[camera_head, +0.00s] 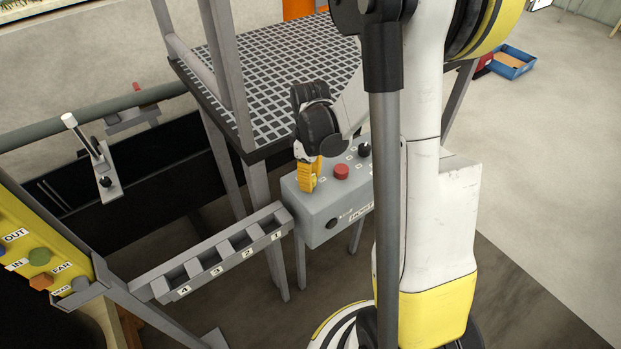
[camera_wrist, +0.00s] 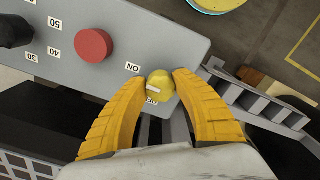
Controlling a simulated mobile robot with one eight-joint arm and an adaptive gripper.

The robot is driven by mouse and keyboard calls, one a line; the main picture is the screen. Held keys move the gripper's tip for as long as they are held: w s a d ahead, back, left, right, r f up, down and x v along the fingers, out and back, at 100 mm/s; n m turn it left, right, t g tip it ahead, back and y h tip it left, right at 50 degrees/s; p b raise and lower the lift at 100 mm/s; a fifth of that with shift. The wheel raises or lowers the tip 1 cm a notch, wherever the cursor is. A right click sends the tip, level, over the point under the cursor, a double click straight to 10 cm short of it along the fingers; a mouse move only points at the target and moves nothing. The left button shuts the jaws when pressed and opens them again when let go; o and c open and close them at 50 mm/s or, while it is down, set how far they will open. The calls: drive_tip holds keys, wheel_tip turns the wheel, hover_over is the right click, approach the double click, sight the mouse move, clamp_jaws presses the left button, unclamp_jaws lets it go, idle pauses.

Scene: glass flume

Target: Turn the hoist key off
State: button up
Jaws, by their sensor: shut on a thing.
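The hoist key, a round yellow knob (camera_wrist: 160,86) with a pale bar on it, sits on top of the grey control box (camera_head: 315,205). It is between an ON label and a partly covered OFF label in the wrist view. My gripper (camera_wrist: 160,79), with orange-yellow fingers, is shut on the knob, one finger on each side. In the head view my gripper (camera_head: 308,188) points down at the left part of the box top, and its fingers hide the knob there. I cannot tell for sure which label the knob's bar points to.
A red button (camera_head: 341,171) and a black dial (camera_head: 364,150) are on the same box top, close to my gripper. A grey slotted rack (camera_head: 215,258) numbered 1 to 4 stands left of the box. A grated platform (camera_head: 285,75) is behind it.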

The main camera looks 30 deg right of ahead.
drive_tip(key=shift+m, duration=0.3)
drive_tip(key=m, duration=0.3)
drive_tip(key=shift+m, duration=0.4)
drive_tip(key=m, duration=0.4)
drive_tip(key=shift+a+m+b, duration=0.15)
drive_tip(key=shift+m+b, duration=0.15)
drive_tip(key=shift+b, duration=0.1)
drive_tip(key=m, duration=0.8)
drive_tip(key=shift+a+m, duration=0.1)
drive_tip(key=shift+m, duration=0.2)
drive_tip(key=o, duration=1.2)
